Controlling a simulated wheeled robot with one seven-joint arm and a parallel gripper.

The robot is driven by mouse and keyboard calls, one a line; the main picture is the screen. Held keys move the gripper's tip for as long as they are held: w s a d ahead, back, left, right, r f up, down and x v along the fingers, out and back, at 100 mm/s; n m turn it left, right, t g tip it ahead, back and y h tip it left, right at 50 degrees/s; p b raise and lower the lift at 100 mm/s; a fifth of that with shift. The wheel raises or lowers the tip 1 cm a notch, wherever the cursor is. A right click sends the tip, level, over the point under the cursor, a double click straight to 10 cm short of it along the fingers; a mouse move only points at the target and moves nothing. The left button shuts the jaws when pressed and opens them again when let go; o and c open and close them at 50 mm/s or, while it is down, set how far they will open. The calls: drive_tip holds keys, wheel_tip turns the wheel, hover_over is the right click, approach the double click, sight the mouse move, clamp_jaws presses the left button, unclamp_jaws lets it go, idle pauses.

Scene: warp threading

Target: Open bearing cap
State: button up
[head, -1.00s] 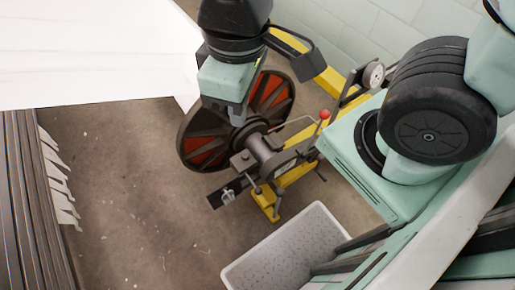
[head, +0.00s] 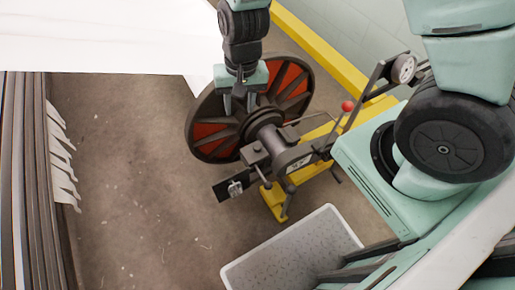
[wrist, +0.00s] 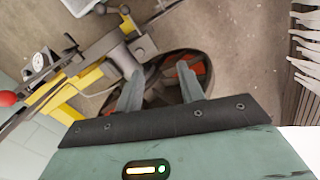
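The dark bearing housing (head: 290,160) sits on the shaft beside a large spoked wheel (head: 295,75) with red panels. A small block with a bolt or handle (head: 255,155) sticks out at its left; I cannot tell for sure which part is the cap or whether it is shut. My gripper (head: 239,104) points down in front of the wheel, above and left of the housing. In the wrist view my gripper (wrist: 160,82) has its two fingers apart with nothing between them, and the wheel (wrist: 160,95) lies behind them. The shaft and housing (wrist: 122,60) show at the upper left.
A yellow frame (head: 330,50) runs behind the wheel, with a red-knobbed lever (head: 347,106) and a round gauge (head: 403,68). A grey bin (head: 290,250) stands at the bottom. White cloth (head: 100,40) hangs at upper left. The floor (head: 130,180) at left is clear.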

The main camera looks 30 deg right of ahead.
sight(257, 146)
drive_tip(key=w+d+f+m+h+b, duration=0.1)
drive_tip(key=w+d+f+m+b, duration=0.15)
drive_tip(key=d+f, duration=0.6)
drive_tip(key=shift+m, duration=0.45)
drive_tip(key=f, duration=0.6)
drive_tip(key=a+f+b, duration=0.1)
drive_tip(key=f, duration=0.5)
drive_tip(key=a+f, duration=0.1)
drive_tip(key=f, duration=0.5)
drive_tip(key=shift+a+f, duration=0.1)
drive_tip(key=shift+f, duration=0.3)
clamp_jaws()
